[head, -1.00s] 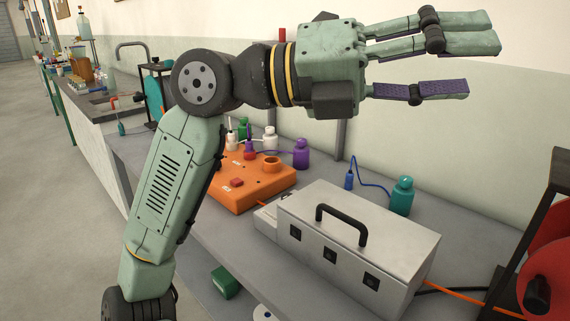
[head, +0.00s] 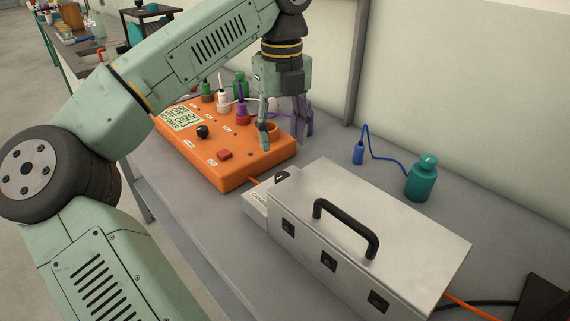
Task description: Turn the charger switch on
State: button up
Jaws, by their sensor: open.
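A small pale box (head: 259,205) with lettering too small to read surely sits between an orange instrument and a metal case, and may be the charger. A black part (head: 282,177) that may be its switch stands on its top, close to the case. My gripper (head: 284,138) points down over the right rear end of the orange instrument (head: 226,180). Its fingers are apart with nothing seen between them. It is behind and above the pale box, apart from the black part. The fingers partly hide a raised orange ring and the purple bottle area.
The metal case (head: 398,225) with a black handle (head: 346,228) stands on the grey bench. The orange instrument carries a red button (head: 225,155) and a black knob (head: 202,131). A teal bottle (head: 421,180) and blue-corded plug (head: 358,153) are right.

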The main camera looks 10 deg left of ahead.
aim_at(282, 176)
notch_tip(282, 176, down, 9)
jog(key=shift+s+f+p, duration=0.1)
jog(key=shift+p, duration=0.5)
grip_shut()
dwell(0.3)
